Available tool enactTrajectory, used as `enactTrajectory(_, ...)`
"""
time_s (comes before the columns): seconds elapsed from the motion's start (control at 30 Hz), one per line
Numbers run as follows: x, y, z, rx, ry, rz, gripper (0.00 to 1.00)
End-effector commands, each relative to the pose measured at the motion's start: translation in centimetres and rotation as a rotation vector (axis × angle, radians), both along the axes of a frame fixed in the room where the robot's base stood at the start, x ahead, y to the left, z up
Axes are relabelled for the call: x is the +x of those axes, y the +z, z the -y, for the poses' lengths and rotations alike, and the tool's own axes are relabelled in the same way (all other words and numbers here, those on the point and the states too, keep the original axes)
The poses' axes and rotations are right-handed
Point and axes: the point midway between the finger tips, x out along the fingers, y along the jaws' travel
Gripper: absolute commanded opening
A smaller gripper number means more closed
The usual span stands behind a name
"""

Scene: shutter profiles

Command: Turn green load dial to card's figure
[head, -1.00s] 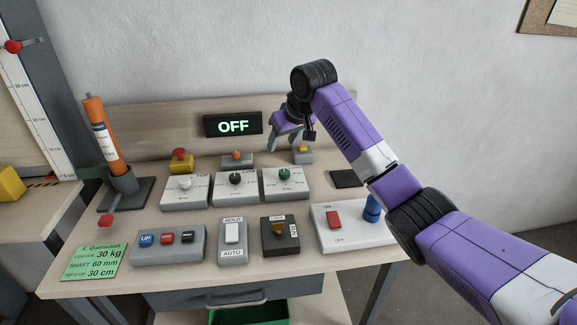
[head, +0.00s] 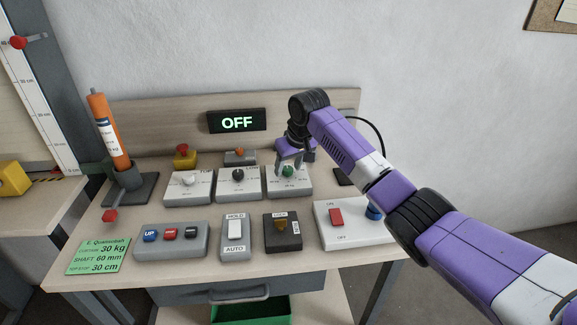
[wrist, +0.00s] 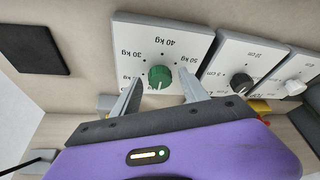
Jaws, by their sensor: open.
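The green load dial (wrist: 160,76) sits on a white-faced block with kg marks, among them 30, 40 and 50 kg. Its pale pointer line faces down toward my gripper in the wrist view; its exact reading is unclear. In the head view the dial (head: 288,170) is partly behind my gripper (head: 294,160). In the wrist view my gripper (wrist: 160,76) is open, one finger on each side of the dial, with gaps still showing. The green card (head: 98,256) at the front left reads 30 kg, 60 mm and 30 cm.
A block with a black dial (head: 238,175) and one with a white dial (head: 190,182) stand to the left. In front are a button box (head: 170,240), a HOLD/AUTO switch (head: 235,230), a lock box (head: 282,232) and a white panel with a red switch (head: 336,218). The display (head: 237,121) reads OFF.

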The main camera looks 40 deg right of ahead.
Motion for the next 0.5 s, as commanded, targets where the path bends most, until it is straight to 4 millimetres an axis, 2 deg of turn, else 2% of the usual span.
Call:
enactTrajectory(0.17, 0.03, 0.01, -0.02, -0.001, 0.001, 0.001, 0.52)
enactTrajectory(0.27, 0.03, 0.02, -0.02, -0.001, 0.001, 0.001, 0.36)
enactTrajectory(0.43, 0.03, 0.03, -0.03, 0.000, 0.000, 0.001, 0.03)
enactTrajectory(0.5, 0.03, 0.03, -0.03, 0.000, 0.000, 0.001, 0.00)
